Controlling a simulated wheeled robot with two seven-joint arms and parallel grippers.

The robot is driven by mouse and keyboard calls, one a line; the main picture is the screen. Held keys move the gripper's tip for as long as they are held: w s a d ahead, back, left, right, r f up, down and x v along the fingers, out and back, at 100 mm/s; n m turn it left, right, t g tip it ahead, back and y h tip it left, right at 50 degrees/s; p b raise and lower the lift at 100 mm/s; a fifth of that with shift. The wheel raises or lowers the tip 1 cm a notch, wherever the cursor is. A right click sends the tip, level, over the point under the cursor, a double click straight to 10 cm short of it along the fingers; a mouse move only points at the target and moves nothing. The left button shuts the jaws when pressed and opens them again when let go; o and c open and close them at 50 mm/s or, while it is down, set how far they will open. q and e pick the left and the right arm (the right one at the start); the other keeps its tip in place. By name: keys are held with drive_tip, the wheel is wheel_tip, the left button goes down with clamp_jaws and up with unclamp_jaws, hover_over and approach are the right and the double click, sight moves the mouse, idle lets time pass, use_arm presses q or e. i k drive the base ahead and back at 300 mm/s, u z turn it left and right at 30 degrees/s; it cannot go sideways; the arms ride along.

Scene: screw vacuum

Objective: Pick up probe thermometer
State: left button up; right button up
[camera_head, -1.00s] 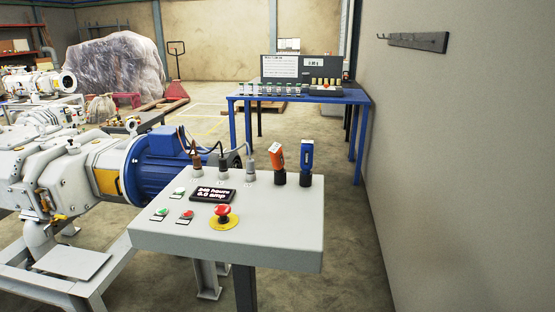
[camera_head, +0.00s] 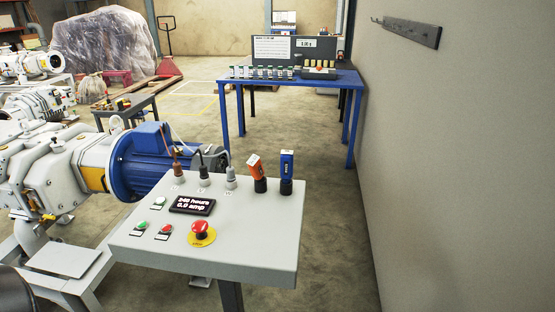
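Two small handheld devices stand upright in dark holders at the back right of the grey control panel (camera_head: 255,240). One is orange (camera_head: 255,168) and leans slightly left. The other is blue (camera_head: 287,165) and stands beside it. I cannot tell whether either is the probe thermometer. Neither gripper is in view, and nothing touches the devices.
A blue motor (camera_head: 145,165) is at left. A blue table (camera_head: 345,88) with bottles stands behind. Floor between is clear; a wall (camera_head: 460,170) closes the right.

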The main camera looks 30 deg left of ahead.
sight(254, 164)
drive_tip(key=i, duration=0.45)
drive_tip(key=u, duration=1.25)
